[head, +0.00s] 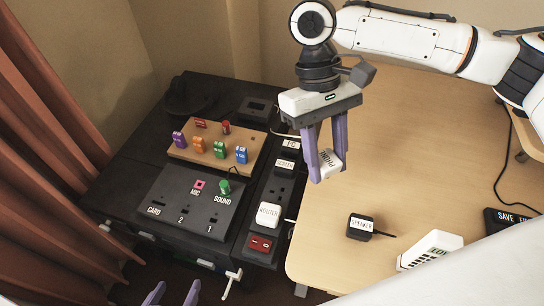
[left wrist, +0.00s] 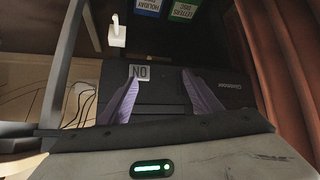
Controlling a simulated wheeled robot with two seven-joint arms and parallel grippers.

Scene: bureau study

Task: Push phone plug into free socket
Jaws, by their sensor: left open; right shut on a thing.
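The white phone plug (head: 330,164), its label reading PHONE, is gripped between the purple fingers of my right gripper (head: 327,160), above the desk's left edge. A black power strip (head: 251,229) runs along the dark cabinet left of the desk. It carries plugs labelled PC (head: 291,143) and SCREEN (head: 286,165) and a white ROUTER plug (head: 268,215). A bare socket (head: 277,191) shows between SCREEN and ROUTER, left of and below the held plug. My left gripper (head: 173,294) is open and empty at the bottom edge; its fingers also show in the left wrist view (left wrist: 163,98).
A wooden block (head: 183,153) with several coloured sticks and a black panel (head: 163,197) with MIC and SOUND ports lie on the cabinet. A black SPEAKER plug (head: 361,228) and a white labelled item (head: 431,249) lie on the desk (head: 420,180). Curtains hang at left.

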